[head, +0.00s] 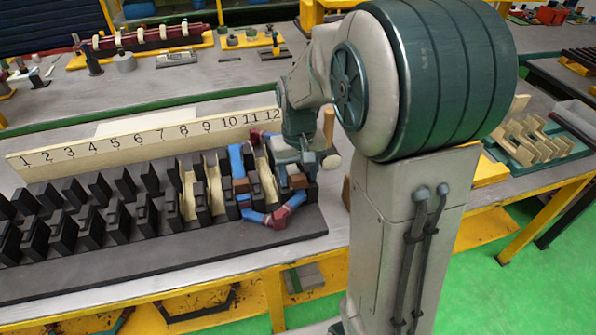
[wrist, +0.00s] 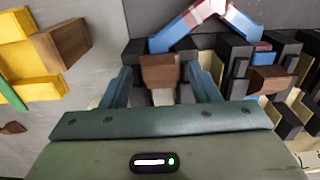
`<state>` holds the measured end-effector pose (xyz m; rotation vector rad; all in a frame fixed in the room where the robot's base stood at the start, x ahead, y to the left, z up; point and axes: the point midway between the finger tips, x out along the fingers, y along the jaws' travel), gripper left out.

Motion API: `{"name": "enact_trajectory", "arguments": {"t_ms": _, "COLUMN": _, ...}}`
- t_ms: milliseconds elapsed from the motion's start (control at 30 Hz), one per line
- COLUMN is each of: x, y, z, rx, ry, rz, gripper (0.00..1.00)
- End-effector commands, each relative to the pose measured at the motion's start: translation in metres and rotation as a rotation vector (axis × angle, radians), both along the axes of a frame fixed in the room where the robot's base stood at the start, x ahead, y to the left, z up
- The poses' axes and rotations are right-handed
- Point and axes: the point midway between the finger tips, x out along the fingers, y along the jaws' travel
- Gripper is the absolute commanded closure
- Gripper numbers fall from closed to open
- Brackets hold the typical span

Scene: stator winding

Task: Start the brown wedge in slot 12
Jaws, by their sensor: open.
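My gripper (head: 296,172) is over the right end of the slotted black stator, by the number 12 on the cream strip (head: 140,133). In the wrist view, my gripper (wrist: 160,86) is open, with one blue-grey finger on each side of a brown wedge (wrist: 160,72). The wedge is at the mouth of a slot between black teeth (wrist: 187,60), with a cream liner (wrist: 163,97) showing below it. How deep it sits, and whether the fingers touch it, I cannot tell. In the head view my gripper largely hides this slot.
A blue and red coil (head: 273,217) loops around teeth just left of my gripper; it also shows in the wrist view (wrist: 205,14). Another brown wedge (wrist: 267,79) sits near it. A yellow stand with a brown block (wrist: 62,43) is beside the stator.

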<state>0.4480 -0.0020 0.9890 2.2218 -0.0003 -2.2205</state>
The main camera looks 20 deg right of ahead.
Motion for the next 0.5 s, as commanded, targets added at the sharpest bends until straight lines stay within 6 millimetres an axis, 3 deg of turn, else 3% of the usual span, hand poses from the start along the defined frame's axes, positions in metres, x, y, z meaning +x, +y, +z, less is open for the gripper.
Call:
{"name": "enact_trajectory", "arguments": {"t_ms": 233, "x": 0.001, "y": 0.000, "z": 0.021, "rx": 0.001, "ry": -0.004, "rz": 0.000, "gripper": 0.45}}
{"name": "enact_trajectory", "arguments": {"t_ms": 500, "x": 0.001, "y": 0.000, "z": 0.083, "rx": 0.000, "ry": -0.007, "rz": 0.000, "gripper": 0.45}}
